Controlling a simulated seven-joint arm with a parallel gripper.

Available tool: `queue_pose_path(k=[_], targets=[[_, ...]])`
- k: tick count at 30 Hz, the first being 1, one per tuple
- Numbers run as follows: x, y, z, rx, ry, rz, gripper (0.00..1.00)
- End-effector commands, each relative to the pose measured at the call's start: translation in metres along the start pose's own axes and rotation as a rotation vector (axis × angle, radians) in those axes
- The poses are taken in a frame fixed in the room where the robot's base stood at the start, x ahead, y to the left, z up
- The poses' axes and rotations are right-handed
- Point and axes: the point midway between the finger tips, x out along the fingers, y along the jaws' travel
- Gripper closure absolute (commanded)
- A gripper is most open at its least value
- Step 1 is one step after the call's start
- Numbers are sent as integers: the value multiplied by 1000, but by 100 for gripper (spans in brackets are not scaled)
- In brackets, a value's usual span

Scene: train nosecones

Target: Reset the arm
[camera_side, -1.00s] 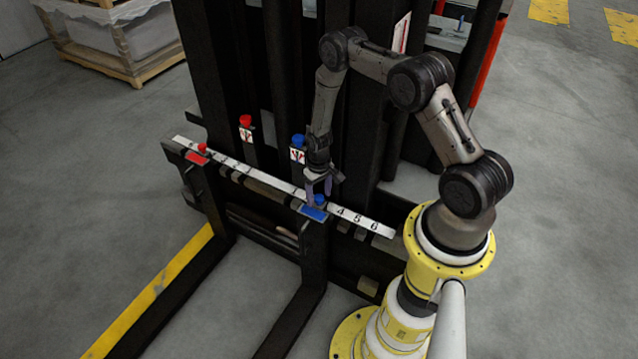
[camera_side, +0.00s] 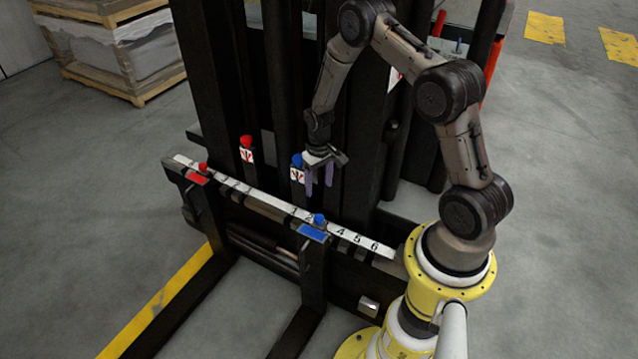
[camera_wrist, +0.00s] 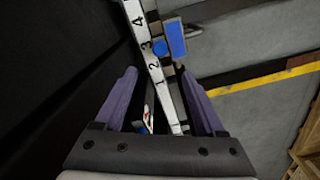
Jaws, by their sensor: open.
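My gripper (camera_side: 319,178) is open and empty. It hangs above the numbered white scale bar (camera_side: 362,243), up and away from the blue knob (camera_side: 319,219). The blue knob stands at the blue plate (camera_side: 313,233) on the bar, near the numbers 3 and 4. In the wrist view the two purple fingers (camera_wrist: 163,92) are spread apart, with the blue knob (camera_wrist: 160,48) and blue plate (camera_wrist: 177,40) beyond their tips. A red knob (camera_side: 203,167) stands at the red plate (camera_side: 197,178) at the bar's left end.
A red-capped post (camera_side: 246,142) and a blue-capped post (camera_side: 297,161) with labels stand behind the bar; the blue one is close to my gripper. Dark mast uprights rise behind. Two forks extend forward. A crate on a pallet (camera_side: 112,60) stands at the back left.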

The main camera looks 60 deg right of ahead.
Motion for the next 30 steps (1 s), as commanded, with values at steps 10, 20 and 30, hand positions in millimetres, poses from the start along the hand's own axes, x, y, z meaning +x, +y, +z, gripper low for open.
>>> queue_pose_path(k=[10,20,30], targets=[[-25,-14,-18,-32,62,0,28],[-210,-74,-36,-161,370,-25,28],[-354,-106,65,-281,566,-76,28]])
